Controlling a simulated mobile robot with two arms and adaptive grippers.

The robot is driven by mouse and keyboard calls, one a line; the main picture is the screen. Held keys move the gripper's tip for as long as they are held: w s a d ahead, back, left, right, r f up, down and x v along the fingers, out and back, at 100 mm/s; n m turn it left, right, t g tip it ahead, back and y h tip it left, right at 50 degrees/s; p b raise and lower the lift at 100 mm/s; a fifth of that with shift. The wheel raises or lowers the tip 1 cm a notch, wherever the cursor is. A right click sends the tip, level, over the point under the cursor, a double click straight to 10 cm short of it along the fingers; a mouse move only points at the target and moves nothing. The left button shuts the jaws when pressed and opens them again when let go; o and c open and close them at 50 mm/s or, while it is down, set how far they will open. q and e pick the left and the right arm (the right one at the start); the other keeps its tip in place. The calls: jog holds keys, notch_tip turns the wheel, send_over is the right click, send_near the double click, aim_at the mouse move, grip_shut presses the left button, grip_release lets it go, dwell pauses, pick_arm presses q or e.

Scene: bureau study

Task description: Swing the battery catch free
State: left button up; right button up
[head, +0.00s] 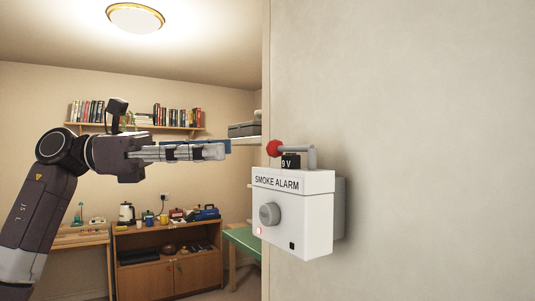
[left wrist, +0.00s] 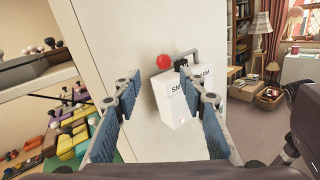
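A white smoke alarm (head: 290,215) is mounted on the wall at right of centre in the head view. On its top is a grey catch bar (head: 311,156) with a red ball knob (head: 273,148) at its left end. The bar lies across a black 9 V battery (head: 290,162). My left gripper (head: 226,151) points right, a short way left of the knob, and touches nothing visible. In the left wrist view its fingers are spread and empty, with the red knob (left wrist: 163,62) beyond them and the alarm partly behind the right finger. My right gripper is not seen.
The wall (head: 420,140) extends right of the alarm, with its edge just left of it. Farther back are a bookshelf (head: 190,127), a wooden cabinet (head: 168,272) carrying several items, and a green-topped table (head: 243,240). Space around the knob looks clear.

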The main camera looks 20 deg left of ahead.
pick_arm(q)
jog(key=x, duration=0.2)
jog(key=p+x, duration=0.1)
jog(key=x, duration=0.5)
jog(key=shift+s+d, duration=0.1)
jog(key=shift+s, duration=0.25)
grip_shut()
